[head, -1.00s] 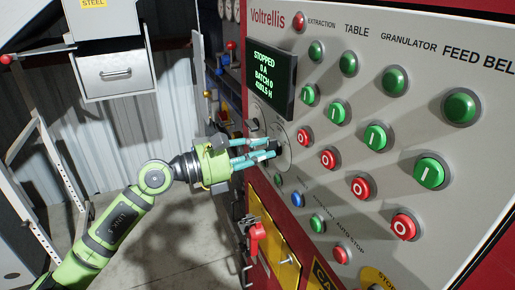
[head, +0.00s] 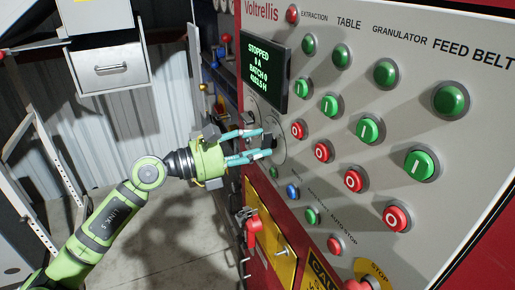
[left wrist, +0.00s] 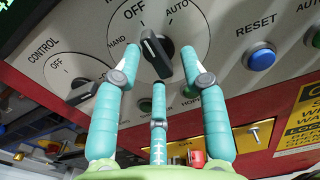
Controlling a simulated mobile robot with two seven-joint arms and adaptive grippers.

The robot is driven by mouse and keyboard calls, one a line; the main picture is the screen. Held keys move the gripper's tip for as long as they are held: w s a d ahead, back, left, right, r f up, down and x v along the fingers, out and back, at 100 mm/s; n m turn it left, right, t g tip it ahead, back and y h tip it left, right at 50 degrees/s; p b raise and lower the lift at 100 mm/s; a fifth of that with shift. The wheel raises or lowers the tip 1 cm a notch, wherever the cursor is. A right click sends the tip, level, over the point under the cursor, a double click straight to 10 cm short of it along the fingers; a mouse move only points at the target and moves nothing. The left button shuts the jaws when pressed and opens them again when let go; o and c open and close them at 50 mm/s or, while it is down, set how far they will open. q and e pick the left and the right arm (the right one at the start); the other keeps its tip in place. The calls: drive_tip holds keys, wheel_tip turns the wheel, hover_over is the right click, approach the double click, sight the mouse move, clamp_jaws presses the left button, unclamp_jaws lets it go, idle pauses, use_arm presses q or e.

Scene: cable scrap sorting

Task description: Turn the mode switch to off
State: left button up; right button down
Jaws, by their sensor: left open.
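The mode switch is a black knob with a white pointer line (left wrist: 155,54), seen in the left wrist view among HAND, OFF and AUTO labels. Its upper end leans up-left, towards the OFF side; I cannot tell the exact setting. My left gripper (left wrist: 158,62) is open, with one finger on each side of the knob and a third finger below it. No contact is visible. In the head view the left gripper (head: 265,143) reaches the panel's left side, and its fingers partly hide the switch. My right gripper is not in view.
A second knob, marked CONTROL (left wrist: 85,92), sits left of the mode switch. A blue RESET button (left wrist: 261,57) is to the right. A red lever (head: 253,230) is below.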

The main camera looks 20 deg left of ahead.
use_arm(q)
drive_tip(key=b+v, duration=0.4)
drive_tip(key=v, duration=0.2)
drive_tip(key=shift+b, duration=0.35)
drive_tip(key=shift+a, duration=0.15)
